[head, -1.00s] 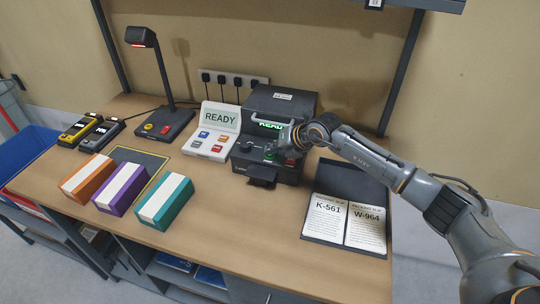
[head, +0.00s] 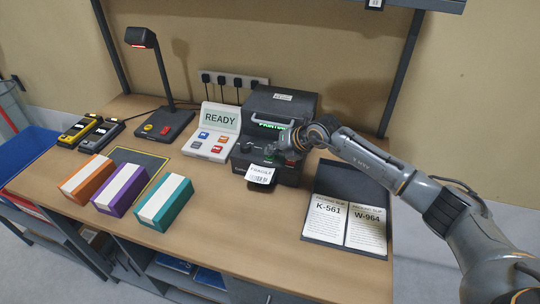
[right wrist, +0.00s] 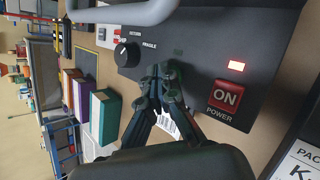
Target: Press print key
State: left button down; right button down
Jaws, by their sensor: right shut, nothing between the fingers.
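The dark label printer (head: 277,105) stands at the back of the bench, its display lit green with what looks like PRINTING. A white label marked FRAGILE (head: 260,174) sticks out of its front slot. My right gripper (head: 271,151) is shut and empty, with its tips at the printer's front panel. In the right wrist view the closed fingertips (right wrist: 165,73) are between the selector knob (right wrist: 127,54) and the red ON power switch (right wrist: 225,97). The print key is hidden behind the fingers, so I cannot see it or whether they touch it. My left gripper is out of view.
A keypad stand reading READY (head: 219,119) is left of the printer. Orange (head: 88,179), purple (head: 123,190) and teal (head: 163,203) boxes are at the front left. A folder with packing slips (head: 345,220) lies right. The front middle bench is clear.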

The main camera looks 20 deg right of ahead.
aim_at(273, 157)
jog(key=shift+r+p, duration=0.35)
jog(key=shift+r, duration=0.3)
jog(key=shift+r+p, duration=1.65)
jog(key=shift+r, duration=0.9)
jog(key=shift+f, duration=0.1)
